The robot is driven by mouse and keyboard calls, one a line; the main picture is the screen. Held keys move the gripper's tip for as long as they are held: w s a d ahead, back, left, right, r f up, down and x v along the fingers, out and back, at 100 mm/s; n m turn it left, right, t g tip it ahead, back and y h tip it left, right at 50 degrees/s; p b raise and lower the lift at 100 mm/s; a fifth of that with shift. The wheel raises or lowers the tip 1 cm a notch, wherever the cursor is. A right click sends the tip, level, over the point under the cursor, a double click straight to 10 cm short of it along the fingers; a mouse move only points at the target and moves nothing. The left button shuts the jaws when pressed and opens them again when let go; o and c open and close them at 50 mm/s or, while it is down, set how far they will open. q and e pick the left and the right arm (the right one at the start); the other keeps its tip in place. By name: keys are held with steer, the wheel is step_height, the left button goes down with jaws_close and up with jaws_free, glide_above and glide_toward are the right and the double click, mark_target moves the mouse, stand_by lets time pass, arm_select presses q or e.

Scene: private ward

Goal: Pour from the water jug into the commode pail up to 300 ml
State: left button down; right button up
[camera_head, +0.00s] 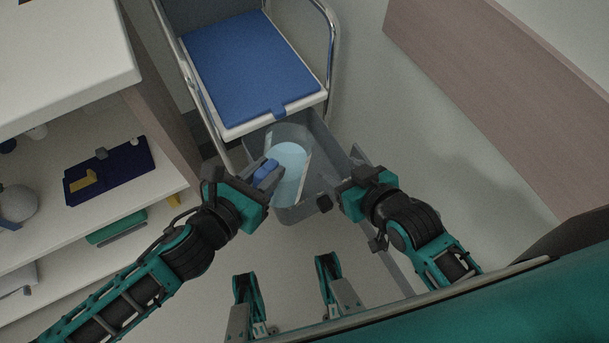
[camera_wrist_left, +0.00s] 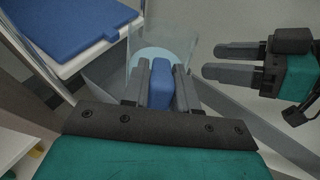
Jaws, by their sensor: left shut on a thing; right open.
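The water jug (camera_head: 303,143) is clear, with pale blue water and a blue handle (camera_head: 266,171). My left gripper (camera_head: 264,175) is shut on that handle, also seen in the left wrist view (camera_wrist_left: 160,82). The jug appears over the grey commode pail (camera_head: 298,213), below the front of the blue seat. I cannot tell its exact tilt or height, and I see no stream of water. The pail's inside is largely hidden by the jug. My right gripper (camera_head: 343,192) is open at the pail's right side; its two separated fingers show in the left wrist view (camera_wrist_left: 208,61).
The commode chair's blue seat (camera_head: 250,68) and metal frame (camera_head: 332,50) stand behind the pail. A shelf unit (camera_head: 150,190) with a dark blue tray (camera_head: 112,172) is close on the left. A wood-coloured panel (camera_head: 500,60) runs along the right wall.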

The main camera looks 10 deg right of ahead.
arm_select(q)
steer(key=shift+r, duration=0.15)
steer(key=shift+d+r+p, duration=0.1)
steer(key=shift+p, duration=1.25)
steer(key=shift+w+r+p, duration=0.1)
steer(key=shift+r+p, duration=0.1)
steer(key=shift+p, duration=0.35)
steer(key=shift+r+g+p, duration=0.1)
steer(key=shift+g+p, duration=0.3)
steer(key=shift+p, duration=0.35)
